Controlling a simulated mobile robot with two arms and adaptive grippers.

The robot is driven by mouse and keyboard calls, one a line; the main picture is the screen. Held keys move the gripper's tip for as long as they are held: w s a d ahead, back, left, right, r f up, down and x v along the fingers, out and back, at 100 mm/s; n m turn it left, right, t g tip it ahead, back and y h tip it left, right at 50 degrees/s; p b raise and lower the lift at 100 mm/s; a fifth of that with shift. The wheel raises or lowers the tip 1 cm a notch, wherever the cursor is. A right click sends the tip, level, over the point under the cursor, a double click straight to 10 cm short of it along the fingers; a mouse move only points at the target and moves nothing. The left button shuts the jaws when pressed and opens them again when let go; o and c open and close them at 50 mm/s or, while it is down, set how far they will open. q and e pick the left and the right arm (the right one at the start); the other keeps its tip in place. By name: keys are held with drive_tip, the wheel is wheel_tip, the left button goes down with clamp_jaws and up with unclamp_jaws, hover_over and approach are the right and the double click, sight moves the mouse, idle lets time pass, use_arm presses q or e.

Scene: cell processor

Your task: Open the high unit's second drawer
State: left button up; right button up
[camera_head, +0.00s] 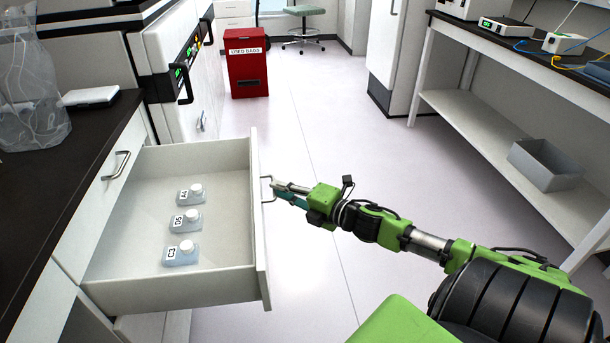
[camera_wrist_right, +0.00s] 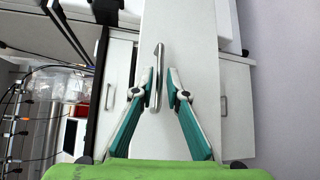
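A white drawer (camera_head: 262,225) stands pulled out of the bench unit on the left in the head view. Inside lie three small labelled flasks with white caps (camera_head: 186,221). The drawer's metal handle (camera_head: 268,188) is on its front; it also shows in the right wrist view (camera_wrist_right: 157,78). My right gripper (camera_head: 279,189) is at this handle. In the right wrist view its teal fingers (camera_wrist_right: 161,88) are apart, with the handle between the tips, closer to the left finger. My left gripper is out of view.
A closed drawer with a handle (camera_head: 116,165) is beside the open one, under the dark worktop (camera_head: 85,150). A red used-bags bin (camera_head: 246,68) stands farther back. A shelf with a grey box (camera_head: 545,165) is on the right. The middle floor is clear.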

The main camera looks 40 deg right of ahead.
drive_tip(key=v, duration=0.9)
idle(0.5)
